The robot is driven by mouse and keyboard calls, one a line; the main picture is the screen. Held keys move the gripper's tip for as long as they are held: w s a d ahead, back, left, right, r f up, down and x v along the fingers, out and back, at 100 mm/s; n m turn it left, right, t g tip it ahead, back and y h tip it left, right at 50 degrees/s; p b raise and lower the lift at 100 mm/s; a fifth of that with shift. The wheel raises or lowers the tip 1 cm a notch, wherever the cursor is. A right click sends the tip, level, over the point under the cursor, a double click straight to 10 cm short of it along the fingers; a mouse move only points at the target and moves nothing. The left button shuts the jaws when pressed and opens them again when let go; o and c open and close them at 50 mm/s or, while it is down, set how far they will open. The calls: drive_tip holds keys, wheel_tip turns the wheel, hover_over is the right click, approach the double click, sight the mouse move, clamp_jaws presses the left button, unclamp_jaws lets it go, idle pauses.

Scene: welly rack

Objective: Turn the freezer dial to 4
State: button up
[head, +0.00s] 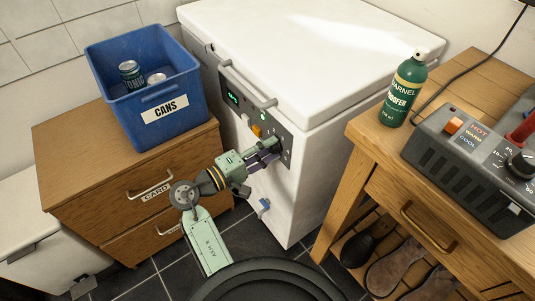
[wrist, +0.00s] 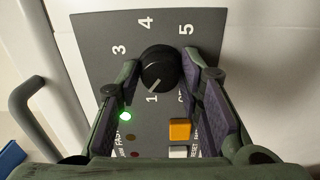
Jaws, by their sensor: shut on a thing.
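The freezer dial is a round black knob (wrist: 160,70) on a dark grey panel (wrist: 95,35). In the wrist view, the numbers 1, 3, 4 and 5 show around it, with the 4 above the knob. A small pale mark on the knob's lower edge points toward the 1. The 2 is hidden by my left finger, and the off mark is partly covered. My gripper (wrist: 161,78) is shut on the knob, one finger on each side. In the head view, my gripper (head: 272,147) reaches the front panel of the white chest freezer (head: 300,55) and hides the dial.
An orange switch (wrist: 180,129) and a green light (wrist: 125,116) sit below the dial. A grey handle (head: 247,85) is above the panel. A blue cans bin (head: 187,125) stands on drawers at left. A wooden bench (head: 365,165) with a green spray can (head: 404,92) is at right.

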drive_tip(key=shift+f+m+b, duration=0.1)
drive_tip(key=shift+m+b, duration=1.2)
drive_tip(key=shift+m, duration=0.3)
drive_tip(key=o, duration=1.2)
drive_tip(key=v, duration=1.2)
